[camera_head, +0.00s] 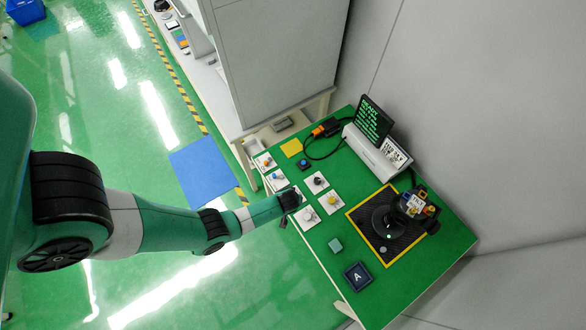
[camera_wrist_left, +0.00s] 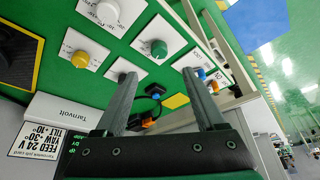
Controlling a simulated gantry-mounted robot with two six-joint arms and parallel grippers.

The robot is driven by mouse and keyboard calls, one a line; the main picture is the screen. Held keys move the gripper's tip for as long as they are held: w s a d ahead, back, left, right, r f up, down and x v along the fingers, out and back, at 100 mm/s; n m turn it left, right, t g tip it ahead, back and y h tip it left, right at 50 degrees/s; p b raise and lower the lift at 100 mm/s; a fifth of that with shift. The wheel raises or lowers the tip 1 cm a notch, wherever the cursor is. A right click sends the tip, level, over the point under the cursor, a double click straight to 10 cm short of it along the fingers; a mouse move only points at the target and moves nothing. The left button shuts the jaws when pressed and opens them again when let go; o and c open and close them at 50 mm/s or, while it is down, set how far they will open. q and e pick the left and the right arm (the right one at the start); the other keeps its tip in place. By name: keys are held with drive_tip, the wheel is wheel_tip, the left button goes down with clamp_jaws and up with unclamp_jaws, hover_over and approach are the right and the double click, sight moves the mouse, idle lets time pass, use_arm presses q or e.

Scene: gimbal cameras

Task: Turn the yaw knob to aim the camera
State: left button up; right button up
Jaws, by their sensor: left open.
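Several knobs on white plates stand on the green table; I cannot read which is the yaw knob. In the head view they include a yellow knob (camera_head: 331,201), a pale knob (camera_head: 308,213) and a black knob (camera_head: 317,181). My left gripper (camera_head: 290,200) is over the near edge of the plates. The gimbal camera (camera_head: 412,203) stands at the right of the table. My right gripper is not in view.
A black mat with yellow border (camera_head: 351,214) lies under the gimbal. A screen (camera_head: 372,122) and a sign reading FEED 24 V (camera_wrist_left: 32,138) are at the back. A cabinet (camera_head: 275,60) is beside the table.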

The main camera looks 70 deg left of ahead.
use_arm(q)
drive_tip(key=b+x, duration=0.8)
drive_tip(key=x, duration=0.3)
drive_tip(key=shift+w, duration=0.1)
clamp_jaws()
